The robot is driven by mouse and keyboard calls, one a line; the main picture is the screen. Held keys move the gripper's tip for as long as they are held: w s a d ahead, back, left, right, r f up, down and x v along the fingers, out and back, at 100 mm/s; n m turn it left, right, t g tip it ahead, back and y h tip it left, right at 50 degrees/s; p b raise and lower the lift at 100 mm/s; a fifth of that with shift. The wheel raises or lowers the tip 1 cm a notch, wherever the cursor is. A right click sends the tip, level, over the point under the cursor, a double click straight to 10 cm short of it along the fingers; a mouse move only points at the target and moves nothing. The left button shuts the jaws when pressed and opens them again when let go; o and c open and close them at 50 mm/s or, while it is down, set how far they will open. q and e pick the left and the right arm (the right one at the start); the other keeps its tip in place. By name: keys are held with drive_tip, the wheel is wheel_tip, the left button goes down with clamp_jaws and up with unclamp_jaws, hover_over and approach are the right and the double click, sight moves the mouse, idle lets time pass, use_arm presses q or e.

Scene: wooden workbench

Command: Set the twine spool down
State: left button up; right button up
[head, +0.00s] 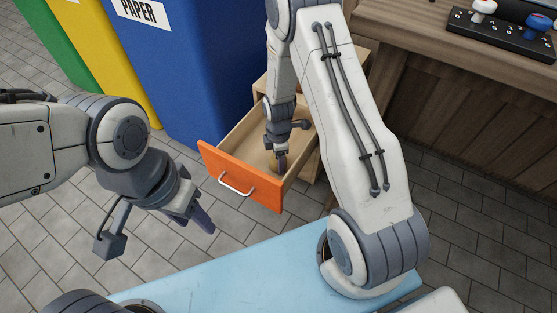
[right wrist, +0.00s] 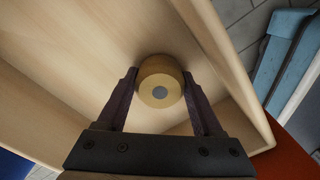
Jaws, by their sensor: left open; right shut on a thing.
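The twine spool (right wrist: 160,82) is a tan roll with a pale end face and a grey centre. My right gripper (right wrist: 160,95) is shut on it, one finger on each side. In the head view my right gripper (head: 277,163) reaches down into the open drawer (head: 240,180), which has an orange front and a pale wood inside. The spool (head: 272,160) is mostly hidden behind the fingers there. It is inside the drawer, close to the floor; I cannot tell whether it touches. My left gripper (head: 200,217) is open and empty, to the left of the drawer.
A blue paper bin (head: 190,70) stands left of the drawer, with yellow and green bins beyond. A wooden workbench (head: 470,110) with a black joystick panel (head: 505,32) is at the right. The drawer shows no other objects around the spool.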

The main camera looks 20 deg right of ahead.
drive_tip(key=o, duration=1.4)
drive_tip(key=shift+f, duration=0.15)
drive_tip(key=s+a+r+m+p, duration=0.1)
drive_tip(key=a+r+p, duration=0.2)
drive_tip(key=r, duration=0.7)
drive_tip(key=s+a+r+m+p, duration=0.1)
drive_tip(key=a+r+p, duration=0.25)
drive_tip(key=r, duration=0.55)
drive_tip(key=s+a+r+m, duration=0.2)
drive_tip(key=s+r, duration=0.2)
drive_tip(key=s, duration=0.3)
drive_tip(key=s+a+r+m, duration=0.3)
drive_tip(key=s+r, duration=0.2)
drive_tip(key=s, duration=0.2)
drive_tip(key=s+a+r+m+y, duration=0.1)
drive_tip(key=s+a+r+m, duration=0.1)
drive_tip(key=s+r, duration=0.3)
drive_tip(key=shift+s+a+r, duration=0.1)
drive_tip(key=shift+s+a, duration=0.15)
drive_tip(key=shift+s, duration=0.35)
drive_tip(key=shift+s+a+r, duration=0.1)
drive_tip(key=shift+s+a, duration=0.15)
drive_tip(key=shift+s, duration=0.35)
